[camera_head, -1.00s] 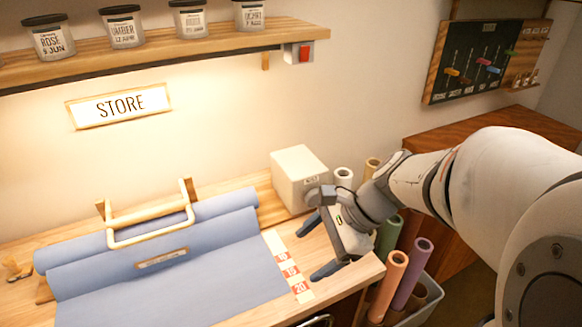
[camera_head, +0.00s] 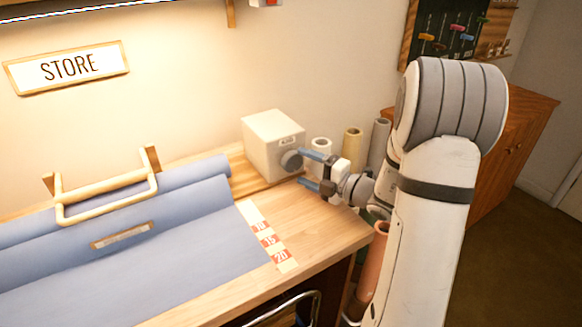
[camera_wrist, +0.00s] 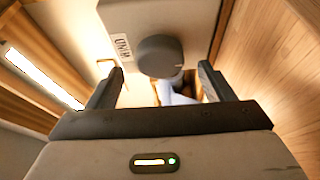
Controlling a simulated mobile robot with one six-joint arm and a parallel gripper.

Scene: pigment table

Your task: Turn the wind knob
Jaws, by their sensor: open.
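The wind knob is a dark grey round knob (camera_head: 291,160) on the right-hand face of a cream box (camera_head: 268,146) at the back of the table. In the wrist view the knob (camera_wrist: 160,56) sits between and ahead of my two fingertips, with a label on the box beside it. My gripper (camera_head: 308,169) is open, its two blue-grey fingers pointing at the knob from the right. In the wrist view my gripper (camera_wrist: 160,80) shows clear space between each finger and the knob. I cannot tell exactly how deep the fingers reach.
A blue fabric roll (camera_head: 130,225) with a wooden handle covers the left of the table. A number strip (camera_head: 268,238) lies on the table's right part. Several upright rolls (camera_head: 352,145) stand behind my gripper. Bare wood (camera_head: 320,225) is free in front of the box.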

